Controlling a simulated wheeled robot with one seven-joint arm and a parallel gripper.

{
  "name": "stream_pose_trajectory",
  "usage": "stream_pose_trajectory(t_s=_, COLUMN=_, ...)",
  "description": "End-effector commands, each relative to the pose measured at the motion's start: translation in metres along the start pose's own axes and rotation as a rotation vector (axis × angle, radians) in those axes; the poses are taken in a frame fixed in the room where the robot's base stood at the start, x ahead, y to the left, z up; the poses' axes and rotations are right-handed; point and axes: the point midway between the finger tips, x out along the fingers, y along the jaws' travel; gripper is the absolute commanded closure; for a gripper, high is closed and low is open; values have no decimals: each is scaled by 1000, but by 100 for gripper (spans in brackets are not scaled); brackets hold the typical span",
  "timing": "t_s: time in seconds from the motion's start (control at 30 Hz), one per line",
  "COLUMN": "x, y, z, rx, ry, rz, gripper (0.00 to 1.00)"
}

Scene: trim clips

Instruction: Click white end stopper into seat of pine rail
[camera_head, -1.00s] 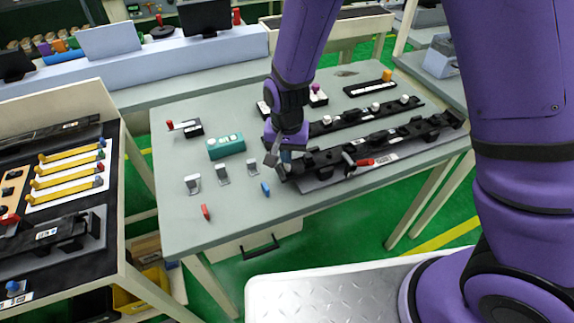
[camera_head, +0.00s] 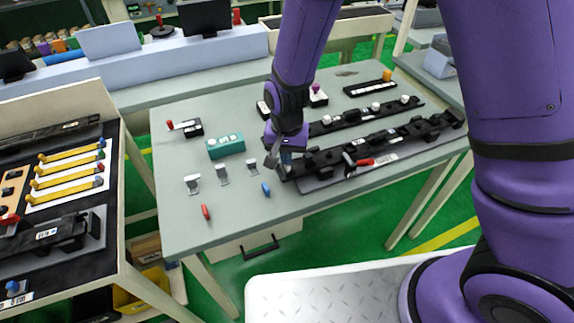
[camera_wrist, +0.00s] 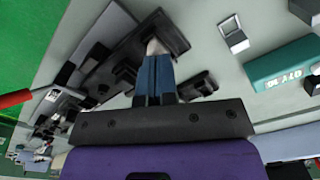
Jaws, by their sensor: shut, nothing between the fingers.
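My gripper (camera_head: 285,166) points down at the left end of the near dark rail (camera_head: 330,157) on the table. In the wrist view its blue fingers (camera_wrist: 154,60) are shut together, with nothing seen between them. A small white piece (camera_wrist: 155,46) shows just beyond the fingertips, at the end of the dark rail (camera_wrist: 108,28); it looks like the white end stopper. The fingers partly hide it, so I cannot tell whether it is fully seated or whether they touch it. No rail in view looks pine-coloured.
A red-handled clamp (camera_head: 360,162) stands at the near rail's front. A second dark rail with white knobs (camera_head: 375,107) lies behind. A teal box (camera_head: 226,146), several metal brackets (camera_head: 222,175), a blue piece (camera_head: 265,189) and a red piece (camera_head: 206,212) lie left.

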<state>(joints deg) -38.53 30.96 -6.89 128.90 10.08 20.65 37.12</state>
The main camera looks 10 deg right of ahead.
Motion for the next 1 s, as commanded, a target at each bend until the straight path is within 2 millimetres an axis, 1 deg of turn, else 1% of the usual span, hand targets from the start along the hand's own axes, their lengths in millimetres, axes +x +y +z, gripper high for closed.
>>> stream_pose_trajectory(t_s=0.8, x=-56, y=-1, z=0, rx=-1, ry=1, rz=-2, gripper=100)
stream_pose_trajectory(t_s=1.0, x=-67, y=0, z=0, rx=-1, ry=1, rz=-1, gripper=100)
